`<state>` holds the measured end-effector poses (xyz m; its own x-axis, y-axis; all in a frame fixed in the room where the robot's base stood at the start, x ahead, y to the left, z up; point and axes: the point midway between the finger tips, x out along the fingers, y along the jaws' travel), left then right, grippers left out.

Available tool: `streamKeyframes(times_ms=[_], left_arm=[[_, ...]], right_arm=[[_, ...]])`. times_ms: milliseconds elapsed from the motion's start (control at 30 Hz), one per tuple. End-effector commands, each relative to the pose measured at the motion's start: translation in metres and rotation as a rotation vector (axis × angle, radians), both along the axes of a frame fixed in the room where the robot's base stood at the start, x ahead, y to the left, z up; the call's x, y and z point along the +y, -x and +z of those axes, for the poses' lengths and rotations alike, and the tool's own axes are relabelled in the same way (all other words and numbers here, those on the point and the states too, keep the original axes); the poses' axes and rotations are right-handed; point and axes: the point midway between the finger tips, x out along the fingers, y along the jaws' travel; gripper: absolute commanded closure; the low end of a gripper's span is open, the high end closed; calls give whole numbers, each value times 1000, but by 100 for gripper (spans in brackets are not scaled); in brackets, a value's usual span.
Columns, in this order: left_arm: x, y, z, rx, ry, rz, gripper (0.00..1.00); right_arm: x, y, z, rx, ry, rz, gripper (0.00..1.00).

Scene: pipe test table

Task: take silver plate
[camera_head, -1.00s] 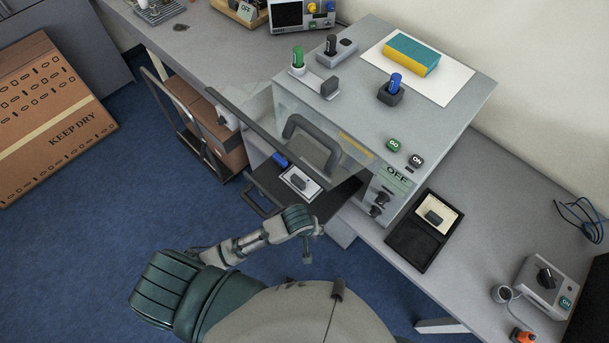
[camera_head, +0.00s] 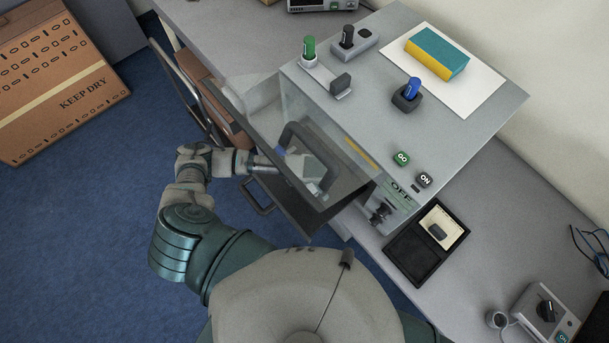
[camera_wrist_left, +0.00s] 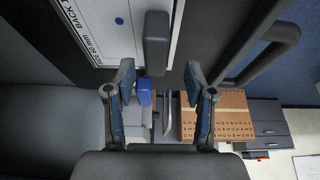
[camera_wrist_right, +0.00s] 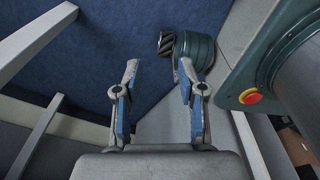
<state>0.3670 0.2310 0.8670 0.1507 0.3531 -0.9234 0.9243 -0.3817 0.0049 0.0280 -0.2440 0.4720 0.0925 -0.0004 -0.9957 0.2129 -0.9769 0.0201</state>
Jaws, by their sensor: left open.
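My left gripper (camera_wrist_left: 160,78) is open, with a finger on each side of the handle line and nothing held. In the head view my left arm reaches under the raised clear door (camera_head: 316,140) of the grey box, over its pulled-out tray (camera_head: 296,212). The hand is partly hidden there. My right gripper (camera_wrist_right: 158,75) is open and empty over the floor.
A blue object (camera_wrist_left: 145,92) shows beside my left finger. A black open case (camera_head: 413,258) with a small plate stands right of the box. A teal book (camera_head: 437,56) lies on top.

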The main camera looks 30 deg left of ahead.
Motion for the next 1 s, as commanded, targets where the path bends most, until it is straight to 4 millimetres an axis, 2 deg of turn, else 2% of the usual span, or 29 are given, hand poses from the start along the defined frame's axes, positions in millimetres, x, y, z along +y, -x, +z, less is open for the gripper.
streamKeyframes(times_ms=[100,167,267,467,567,700,1000], left_arm=[[7,-5,-19,2,-3,1,46],[10,-6,-26,1,-2,1,46],[13,-7,-33,0,0,0,46],[13,-6,-34,0,1,0,46],[13,-7,-34,0,1,-1,66],[13,-7,-34,0,1,-1,100],[12,-7,-34,0,1,-1,100]], right_arm=[[-1,14,0,21,2,0,60],[-1,15,-1,22,2,0,60],[-1,10,-1,16,1,0,60],[1,-10,0,-13,-2,0,60],[2,-11,0,-15,-2,0,60],[4,-7,0,-9,-4,-1,60],[4,0,0,2,-4,-1,60]])
